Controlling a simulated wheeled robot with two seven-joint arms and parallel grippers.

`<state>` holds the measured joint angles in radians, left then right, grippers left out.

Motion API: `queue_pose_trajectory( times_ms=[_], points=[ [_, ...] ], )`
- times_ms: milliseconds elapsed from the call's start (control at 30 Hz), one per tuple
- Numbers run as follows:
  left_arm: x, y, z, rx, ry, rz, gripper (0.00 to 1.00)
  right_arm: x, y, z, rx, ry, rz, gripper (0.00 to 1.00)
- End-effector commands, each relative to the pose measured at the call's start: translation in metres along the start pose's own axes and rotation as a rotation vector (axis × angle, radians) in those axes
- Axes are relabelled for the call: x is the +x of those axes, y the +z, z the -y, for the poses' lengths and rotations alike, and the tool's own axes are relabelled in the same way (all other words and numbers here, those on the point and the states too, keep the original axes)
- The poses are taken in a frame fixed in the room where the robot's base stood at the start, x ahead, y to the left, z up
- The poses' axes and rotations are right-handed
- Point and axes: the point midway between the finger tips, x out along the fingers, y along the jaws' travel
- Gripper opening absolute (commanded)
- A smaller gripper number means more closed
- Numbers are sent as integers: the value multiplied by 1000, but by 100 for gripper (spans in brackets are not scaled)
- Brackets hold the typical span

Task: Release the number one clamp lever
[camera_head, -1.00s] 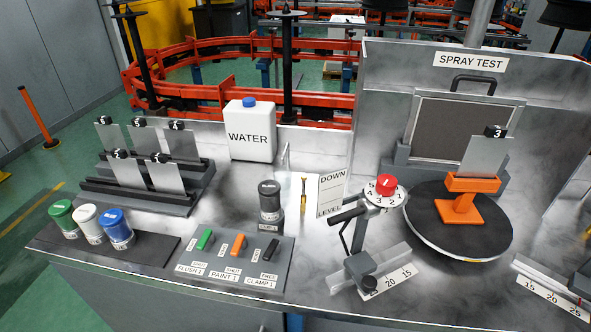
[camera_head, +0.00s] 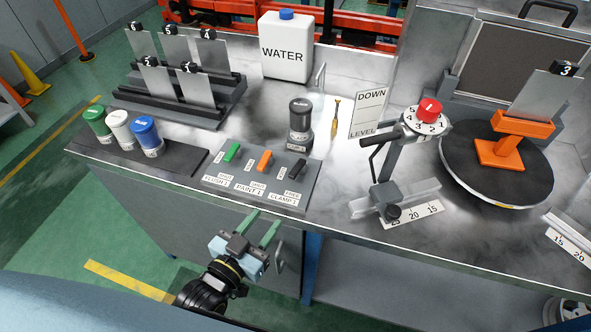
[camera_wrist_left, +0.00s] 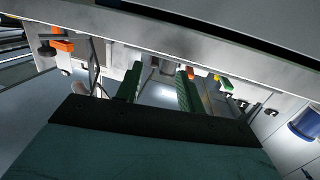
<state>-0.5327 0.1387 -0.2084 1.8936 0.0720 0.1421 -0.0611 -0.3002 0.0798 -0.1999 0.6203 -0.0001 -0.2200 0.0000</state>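The clamp 1 lever (camera_head: 297,168) is a small black lever at the right end of a grey lever panel (camera_head: 240,187). The label below it reads FREE, CLAMP 1. My left gripper (camera_head: 262,227) is in front of the bench's front edge, below and left of the lever, not touching it. Its two green fingers are apart with nothing between them. They also show in the left wrist view (camera_wrist_left: 158,88), with the bench edge across the top. I cannot make out the black lever clearly there. My right gripper is not in view.
A green lever (camera_head: 232,152) and an orange lever (camera_head: 264,160) share the panel. A black-capped cup (camera_head: 300,118) stands just behind the clamp lever. Green, white and blue paint pots (camera_head: 145,135) stand left. A crank fixture (camera_head: 393,190) stands right.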

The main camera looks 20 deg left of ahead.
Motion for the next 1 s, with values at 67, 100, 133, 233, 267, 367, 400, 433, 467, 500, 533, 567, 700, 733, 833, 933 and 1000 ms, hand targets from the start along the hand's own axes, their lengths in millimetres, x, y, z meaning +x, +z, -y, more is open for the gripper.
queue_pose_trajectory(
  times_ms=[67, 100, 133, 233, 267, 367, 400, 433, 467, 500, 533, 567, 700, 733, 833, 933, 1000],
  points=[
    [-1, -21, -1, -1, 1, -50, 38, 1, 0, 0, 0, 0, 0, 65],
    [-1, -28, -1, -2, 1, -66, 38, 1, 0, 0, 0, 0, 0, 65],
    [-1, -31, -1, -2, 1, -75, 38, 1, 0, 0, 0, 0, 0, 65],
    [4, -37, -1, -2, 1, -89, 38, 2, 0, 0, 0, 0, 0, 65],
    [7, -37, -1, -2, 1, -89, 38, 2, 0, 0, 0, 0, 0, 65],
    [21, -39, -1, -2, 1, -91, 38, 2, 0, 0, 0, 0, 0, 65],
    [28, -39, -1, -2, 1, -90, 38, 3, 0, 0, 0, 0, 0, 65],
    [34, -40, -1, -2, 1, -90, 38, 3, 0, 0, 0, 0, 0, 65],
    [40, -40, -1, -2, 0, -91, 38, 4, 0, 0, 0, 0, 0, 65],
    [49, -41, -1, -3, 0, -90, 38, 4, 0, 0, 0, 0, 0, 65],
    [55, -41, -1, -2, 1, -90, 38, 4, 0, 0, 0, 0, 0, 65],
    [62, -42, -1, -2, 1, -90, 38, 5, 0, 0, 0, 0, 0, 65],
    [90, -43, -1, -3, 1, -88, 38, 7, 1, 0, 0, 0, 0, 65],
    [95, -44, -1, -3, 1, -89, 38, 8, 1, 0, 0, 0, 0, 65],
    [111, -45, -1, -2, 2, -86, 38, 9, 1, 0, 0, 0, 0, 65],
    [122, -46, -1, -3, 2, -86, 38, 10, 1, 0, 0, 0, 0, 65],
    [127, -46, -2, -3, 2, -85, 38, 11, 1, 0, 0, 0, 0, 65]
  ],
)
